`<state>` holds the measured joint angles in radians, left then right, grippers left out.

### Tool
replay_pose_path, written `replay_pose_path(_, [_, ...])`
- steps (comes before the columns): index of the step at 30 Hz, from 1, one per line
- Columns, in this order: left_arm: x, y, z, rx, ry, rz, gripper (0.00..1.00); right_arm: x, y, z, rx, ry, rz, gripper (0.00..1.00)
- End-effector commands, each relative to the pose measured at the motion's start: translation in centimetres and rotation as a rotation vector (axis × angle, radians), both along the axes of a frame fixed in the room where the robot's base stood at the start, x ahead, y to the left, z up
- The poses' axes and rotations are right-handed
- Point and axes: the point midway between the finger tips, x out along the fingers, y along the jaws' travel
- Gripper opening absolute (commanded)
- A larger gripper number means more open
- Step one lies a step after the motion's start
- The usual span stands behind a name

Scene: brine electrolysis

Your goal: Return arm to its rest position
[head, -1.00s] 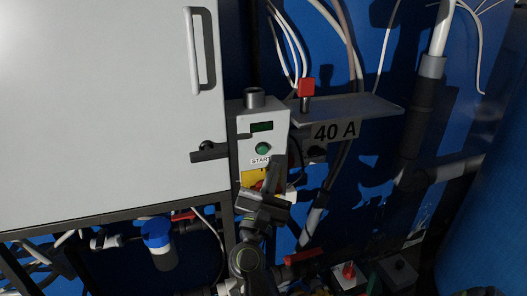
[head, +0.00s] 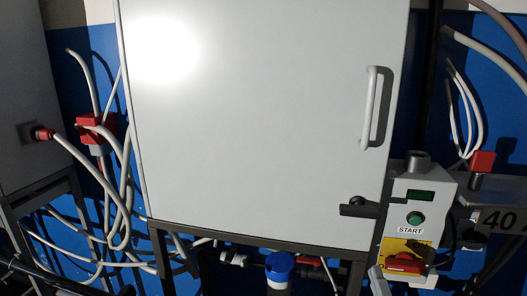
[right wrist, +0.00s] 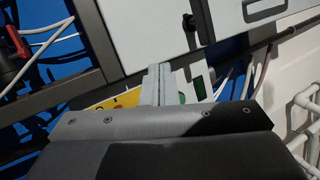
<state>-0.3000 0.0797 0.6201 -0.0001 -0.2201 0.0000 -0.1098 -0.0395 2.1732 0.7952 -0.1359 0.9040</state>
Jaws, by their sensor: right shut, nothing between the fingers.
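My right gripper (head: 378,282) shows only as a small grey tip at the bottom edge of the head view, just below and left of the control box. In the right wrist view its two fingers (right wrist: 157,84) lie together, shut and empty, with the box's yellow plate (right wrist: 118,101) behind them. The control box (head: 446,202) carries a green START button (head: 414,218) and a red rotary switch (head: 405,263) on yellow. I cannot tell any contact between fingers and box. My left gripper is not in view.
A large white cabinet (head: 250,130) with a vertical handle (head: 369,108) fills the middle. A dark latch (head: 360,207) sticks out at its lower right. Cables and a red plug (head: 96,130) hang at the left. A blue-capped part (head: 280,266) sits below the cabinet.

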Motion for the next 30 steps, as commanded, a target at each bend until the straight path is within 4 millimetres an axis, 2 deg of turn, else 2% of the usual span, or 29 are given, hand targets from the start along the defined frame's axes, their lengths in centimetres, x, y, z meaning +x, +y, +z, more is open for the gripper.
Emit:
replay_pose_path(3, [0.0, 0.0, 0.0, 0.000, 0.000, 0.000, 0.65, -1.5, 1.2, -4.3, -0.320, 0.177, 0.021, 0.00])
replay_pose_path(7, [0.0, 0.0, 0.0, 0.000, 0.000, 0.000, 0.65, -4.0, 1.5, -9.6, -0.665, 0.374, 0.065, 0.00])
replay_pose_path(11, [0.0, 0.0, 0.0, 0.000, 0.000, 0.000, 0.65, -7.7, 0.5, -14.9, -0.994, 0.580, 0.137, 0.00])
replay_pose_path(15, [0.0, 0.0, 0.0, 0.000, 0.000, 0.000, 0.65, -12.8, -1.7, -19.6, -1.305, 0.803, 0.248, 0.00])
replay_pose_path(21, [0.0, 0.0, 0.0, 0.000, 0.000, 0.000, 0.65, -19.9, -5.1, -23.2, -1.604, 1.063, 0.423, 0.00])
replay_pose_path(27, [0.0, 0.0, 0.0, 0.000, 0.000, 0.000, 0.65, -26.5, -8.1, -24.5, -1.789, 1.281, 0.610, 0.00])
replay_pose_path(30, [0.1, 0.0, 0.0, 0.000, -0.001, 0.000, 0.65, -25.7, -8.3, -27.0, -1.785, 1.290, 0.627, 0.00])
